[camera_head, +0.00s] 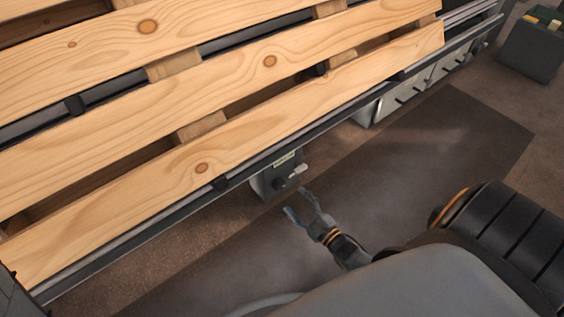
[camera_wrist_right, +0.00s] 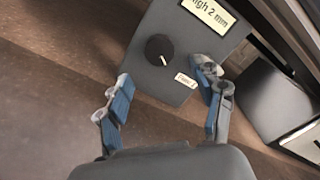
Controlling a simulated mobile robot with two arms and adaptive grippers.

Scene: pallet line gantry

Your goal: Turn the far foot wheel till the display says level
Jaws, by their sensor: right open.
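A grey control box (camera_wrist_right: 176,24) shows in the right wrist view. Its display (camera_wrist_right: 208,14) reads "...igh 2 mm", with the start cut off by the frame edge. A round black wheel (camera_wrist_right: 159,50) with a white mark sits on its face, beside a small label (camera_wrist_right: 185,80) too small to read surely. In the head view the box (camera_head: 272,180) hangs below the pallet's near edge. My right gripper (camera_head: 297,201) is open and empty in front of it. In the wrist view its fingers (camera_wrist_right: 161,75) stand apart on either side of the wheel's lower area, not visibly touching it. My left gripper is out of view.
A wooden pallet (camera_head: 205,168) lies on a dark rail line (camera_head: 130,234). Light grey cabinets (camera_head: 408,88) stand under the line, and a dark bin (camera_head: 533,50) is at the far right. A dark floor mat (camera_head: 450,140) leaves free room.

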